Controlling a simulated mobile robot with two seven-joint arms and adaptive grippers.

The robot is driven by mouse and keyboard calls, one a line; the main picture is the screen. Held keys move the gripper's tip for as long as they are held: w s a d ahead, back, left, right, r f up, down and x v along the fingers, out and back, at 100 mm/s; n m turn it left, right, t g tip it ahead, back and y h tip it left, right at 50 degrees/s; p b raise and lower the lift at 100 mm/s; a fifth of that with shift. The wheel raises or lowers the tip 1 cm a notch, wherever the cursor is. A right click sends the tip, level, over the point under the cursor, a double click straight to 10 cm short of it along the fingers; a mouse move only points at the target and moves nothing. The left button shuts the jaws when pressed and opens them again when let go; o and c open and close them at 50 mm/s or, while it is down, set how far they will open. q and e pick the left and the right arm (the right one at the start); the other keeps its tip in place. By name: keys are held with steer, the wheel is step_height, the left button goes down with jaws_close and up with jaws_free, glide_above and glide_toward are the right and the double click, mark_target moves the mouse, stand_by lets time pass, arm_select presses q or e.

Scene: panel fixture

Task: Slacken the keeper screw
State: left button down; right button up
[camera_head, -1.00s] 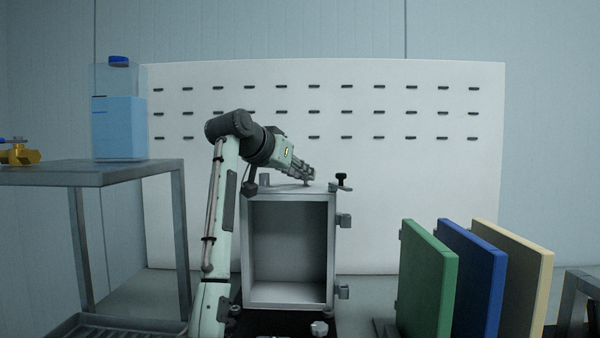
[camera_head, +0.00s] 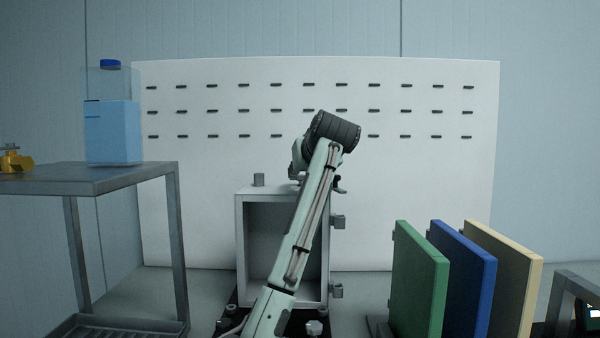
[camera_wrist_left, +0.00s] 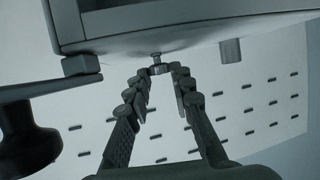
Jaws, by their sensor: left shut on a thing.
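The grey open-fronted cabinet (camera_head: 240,245) stands upright in the middle of the head view. In the left wrist view its top (camera_wrist_left: 190,38) shows from close by, with the small keeper screw (camera_wrist_left: 156,57) standing out of it. My left gripper (camera_wrist_left: 159,70) is shut on the keeper screw, with a fingertip on either side of its head. In the head view my arm and wrist hide most of the left gripper (camera_head: 295,177) and the screw at the cabinet top. My right gripper is not in view.
A black knob (camera_head: 338,183) sits by the cabinet's top right corner; a short grey post (camera_head: 259,180) stands on its top left. Green (camera_head: 415,280), blue (camera_head: 468,270) and cream (camera_head: 515,265) panels stand at right. A table (camera_head: 90,180) with a blue container (camera_head: 113,130) is at left.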

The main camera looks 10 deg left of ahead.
arm_select(q)
steer(key=shift+w+d+n+g+y, duration=0.1)
steer(key=shift+n+g+y, duration=0.2)
steer(key=shift+n+y, duration=0.2)
steer(key=shift+w+d+n+g+y, duration=0.1)
steer(key=shift+n+g+y, duration=0.2)
steer(key=shift+n+y, duration=0.2)
steer(key=c, duration=1.3)
jaws_free()
steer(key=shift+s, duration=0.1)
steer(key=v, duration=1.2)
steer(key=shift+r, duration=0.1)
